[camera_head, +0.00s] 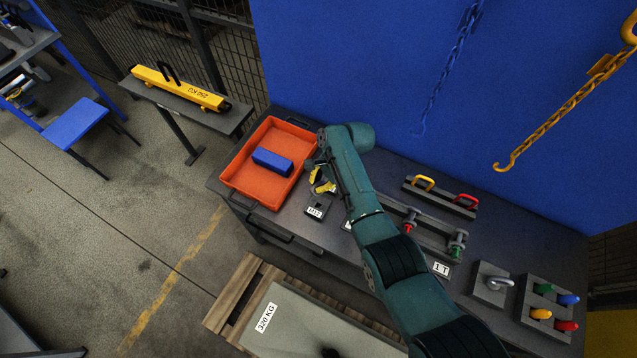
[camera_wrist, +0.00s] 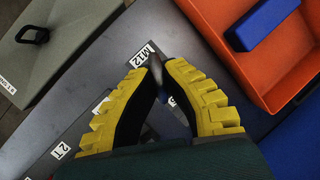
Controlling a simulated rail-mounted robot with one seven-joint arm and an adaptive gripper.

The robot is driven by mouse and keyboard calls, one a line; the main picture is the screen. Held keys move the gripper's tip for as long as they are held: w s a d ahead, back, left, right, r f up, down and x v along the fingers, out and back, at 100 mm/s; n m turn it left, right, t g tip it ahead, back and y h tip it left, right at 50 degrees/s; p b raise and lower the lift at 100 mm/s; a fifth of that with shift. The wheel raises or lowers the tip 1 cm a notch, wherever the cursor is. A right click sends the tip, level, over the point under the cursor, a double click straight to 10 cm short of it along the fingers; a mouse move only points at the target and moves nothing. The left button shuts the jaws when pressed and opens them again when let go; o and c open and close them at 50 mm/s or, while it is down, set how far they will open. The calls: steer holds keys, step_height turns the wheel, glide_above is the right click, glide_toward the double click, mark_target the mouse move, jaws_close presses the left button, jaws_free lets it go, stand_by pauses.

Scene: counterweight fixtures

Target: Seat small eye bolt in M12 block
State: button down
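The M12 block (camera_head: 316,209) is a small dark block with a white label, on the bench just right of the orange tray. Its M12 label (camera_wrist: 141,55) shows beyond my fingertips in the wrist view. My gripper (camera_head: 323,181), with yellow ribbed fingers, is over the bench close to the block. In the wrist view my fingertips (camera_wrist: 160,72) come close together on a small grey piece (camera_wrist: 155,63), apparently the small eye bolt. The fingers hide most of it. I cannot tell whether it touches the block.
An orange tray (camera_head: 240,182) holding a blue block (camera_head: 272,161) stands left of my gripper. To the right are a shackle rack, a block with a grey eye (camera_head: 493,284) and a block with coloured pieces (camera_head: 547,310). A 320 KG plate (camera_head: 300,325) lies in front of the bench.

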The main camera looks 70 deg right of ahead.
mark_target(319, 194)
step_height(319, 194, down, 4)
steer(key=b, duration=0.3)
steer(key=shift+f+b, duration=0.15)
steer(key=shift+b, duration=0.15)
steer(key=shift+f+b, duration=0.7)
steer(key=shift+f, duration=0.3)
steer(key=shift+f, duration=0.15)
steer(key=shift+f+b, duration=1.65)
steer(key=shift+f, duration=0.5)
steer(key=c, duration=1.2)
jaws_free()
steer(key=shift+o, duration=0.2)
